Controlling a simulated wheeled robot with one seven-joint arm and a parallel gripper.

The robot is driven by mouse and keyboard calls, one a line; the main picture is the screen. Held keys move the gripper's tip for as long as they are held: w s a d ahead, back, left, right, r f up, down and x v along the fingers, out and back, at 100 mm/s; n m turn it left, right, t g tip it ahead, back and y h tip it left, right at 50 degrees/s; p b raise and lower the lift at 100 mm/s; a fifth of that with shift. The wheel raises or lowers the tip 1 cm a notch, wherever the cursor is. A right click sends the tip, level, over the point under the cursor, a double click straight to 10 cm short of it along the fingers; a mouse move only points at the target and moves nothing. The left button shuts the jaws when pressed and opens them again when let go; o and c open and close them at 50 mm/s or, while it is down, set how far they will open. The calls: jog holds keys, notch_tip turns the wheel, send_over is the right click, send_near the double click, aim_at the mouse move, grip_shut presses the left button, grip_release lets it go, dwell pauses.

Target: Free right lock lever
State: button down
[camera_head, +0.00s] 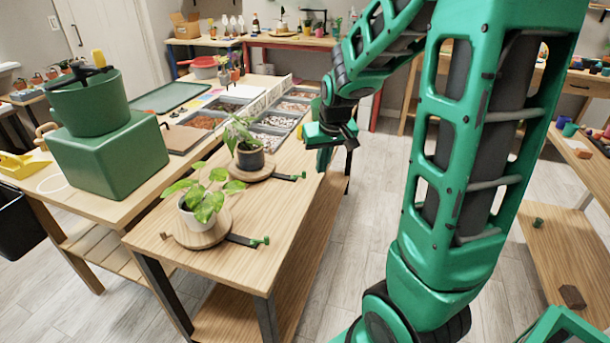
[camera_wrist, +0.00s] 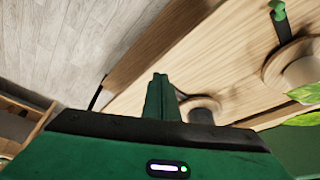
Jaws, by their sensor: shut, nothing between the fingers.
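Two lock levers lie on the wooden table, each a dark bar with a green knob beside a round wooden base. The lever farther right in the head view (camera_head: 288,176) belongs to the base (camera_head: 254,174) under a black-potted plant (camera_head: 249,158). The nearer lever (camera_head: 242,240) belongs to the base (camera_head: 192,238) under a white-potted plant (camera_head: 199,214). My gripper (camera_head: 322,165) is above the table's right edge, beyond the farther lever and apart from both. Its fingers (camera_wrist: 161,96) are shut and empty. In the wrist view a green knob (camera_wrist: 278,10) shows at upper right.
Trays of soil and stones (camera_head: 270,128) lie behind the plants. The table's near right corner (camera_head: 265,290) is bare. Floor (camera_head: 350,230) is open right of the table.

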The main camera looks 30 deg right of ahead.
jog(key=w, duration=0.2)
jog(key=shift+w+a+f, duration=0.1)
jog(key=shift+w+f, duration=0.2)
jog(key=shift+f, duration=0.05)
jog(key=shift+f, duration=0.1)
jog(key=x, duration=0.9)
jog(key=shift+w, duration=0.1)
jog(key=w, duration=0.2)
jog(key=w+d, duration=0.1)
jog(key=shift+f, duration=0.3)
jog(key=shift+w+d, duration=0.1)
jog(key=shift+w, duration=0.45)
jog(key=shift+a, duration=0.2)
jog(key=shift+d, duration=0.1)
